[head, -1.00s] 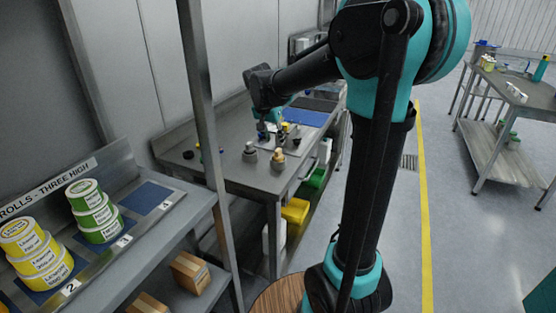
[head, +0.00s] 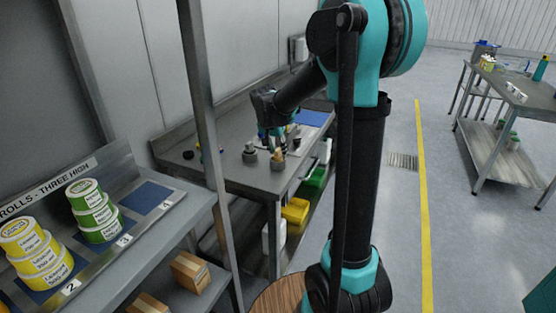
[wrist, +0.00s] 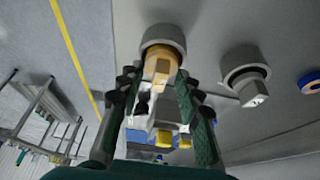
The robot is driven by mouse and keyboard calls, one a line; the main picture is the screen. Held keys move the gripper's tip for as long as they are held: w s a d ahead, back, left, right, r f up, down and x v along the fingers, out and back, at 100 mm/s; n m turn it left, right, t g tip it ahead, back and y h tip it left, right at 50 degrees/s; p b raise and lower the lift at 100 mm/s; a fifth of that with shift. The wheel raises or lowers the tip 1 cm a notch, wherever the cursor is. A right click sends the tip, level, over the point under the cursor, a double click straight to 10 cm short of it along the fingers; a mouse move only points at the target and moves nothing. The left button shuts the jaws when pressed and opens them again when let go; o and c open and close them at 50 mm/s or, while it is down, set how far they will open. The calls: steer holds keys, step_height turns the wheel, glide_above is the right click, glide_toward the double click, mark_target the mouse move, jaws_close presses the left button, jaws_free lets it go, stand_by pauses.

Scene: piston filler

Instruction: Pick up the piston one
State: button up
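Two small pieces stand on the grey workbench: one with a brass-coloured top (head: 278,159) and a grey collar, and a grey one (head: 249,154) to its left. No label shows which is piston one. My gripper (head: 271,143) is above the bench, just behind the brass-topped piece. In the wrist view, the brass top (wrist: 161,62) lies between the fingertips of my gripper (wrist: 157,78), which are spread on either side of it. I see no clear contact. The grey piece (wrist: 245,75) stands to the right, outside the fingers.
The workbench (head: 225,170) carries a blue mat (head: 313,118) behind my gripper and small dark items at left. Yellow (head: 295,211) and green bins sit below.

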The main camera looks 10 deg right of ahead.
jaws_close()
steer(key=shift+r, duration=0.1)
